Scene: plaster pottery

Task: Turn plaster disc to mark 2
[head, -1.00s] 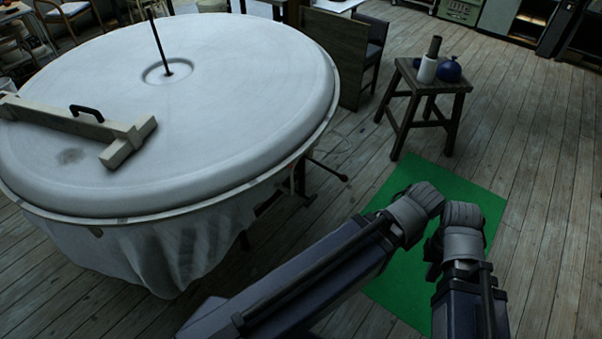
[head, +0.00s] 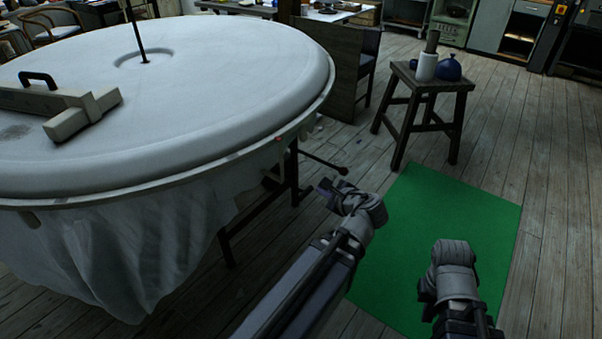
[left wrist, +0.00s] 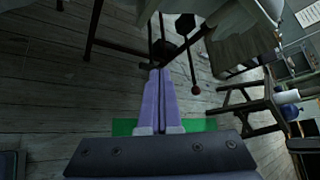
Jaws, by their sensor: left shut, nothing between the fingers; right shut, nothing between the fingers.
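The large plaster disc (head: 190,110) lies at the left in the head view, with a pale cloth hanging below its rim. A small red mark (head: 280,138) shows on the near right rim; I cannot read any number.
A beam with a black handle (head: 38,78) lies on the disc beside an upright rod (head: 136,30). A wooden stool (head: 428,85) holds a white bottle and blue pot.

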